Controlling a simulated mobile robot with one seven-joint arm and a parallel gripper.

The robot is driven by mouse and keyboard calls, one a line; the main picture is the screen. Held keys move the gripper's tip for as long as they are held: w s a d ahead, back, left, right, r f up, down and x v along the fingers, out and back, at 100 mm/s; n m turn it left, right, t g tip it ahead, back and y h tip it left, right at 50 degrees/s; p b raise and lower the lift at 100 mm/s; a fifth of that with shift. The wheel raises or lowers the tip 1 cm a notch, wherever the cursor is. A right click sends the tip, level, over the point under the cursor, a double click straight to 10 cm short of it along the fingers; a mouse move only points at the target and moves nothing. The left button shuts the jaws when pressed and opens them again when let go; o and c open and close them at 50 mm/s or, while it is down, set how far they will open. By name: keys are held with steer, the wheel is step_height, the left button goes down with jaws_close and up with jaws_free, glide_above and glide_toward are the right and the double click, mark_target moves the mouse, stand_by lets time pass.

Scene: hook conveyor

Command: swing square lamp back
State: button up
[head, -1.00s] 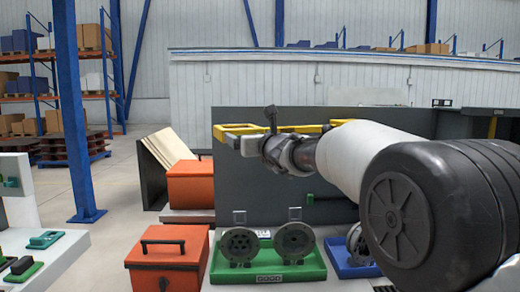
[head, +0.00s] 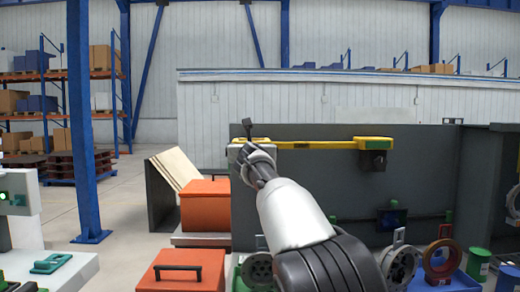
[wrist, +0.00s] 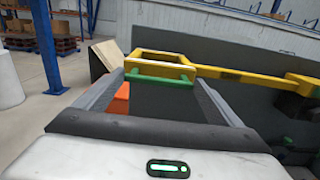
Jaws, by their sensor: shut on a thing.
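The square lamp has a yellow square frame head (wrist: 160,63) with a green grip bar (wrist: 160,78) on its near side. A yellow arm (head: 315,144) runs right from the head to a dark pivot block (head: 373,160) on the grey panel. My gripper (wrist: 160,82) is shut on the green grip bar, one finger at each end of it. In the head view my gripper (head: 247,150) is at the left end of the yellow arm and hides part of the lamp head.
The grey panel (head: 420,175) stands close behind the lamp arm. Orange boxes (head: 205,205) and a leaning board (head: 174,172) stand to its left. A blue tray (head: 440,282) with round parts is at lower right, beside a green can (head: 478,264).

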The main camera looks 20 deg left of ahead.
steer(key=shift+w+a+r, duration=0.2)
steer(key=shift+w+a, duration=0.2)
steer(key=shift+r, duration=0.1)
steer(key=o, duration=1.1)
steer(key=shift+o, duration=1)
steer(key=shift+w+a+f, duration=0.2)
steer(key=shift+s+d+f, duration=0.1)
steer(key=b+v, duration=0.4)
steer(key=v, duration=1.3)
steer(key=shift+s+a, duration=0.15)
steer(key=shift+a, duration=0.05)
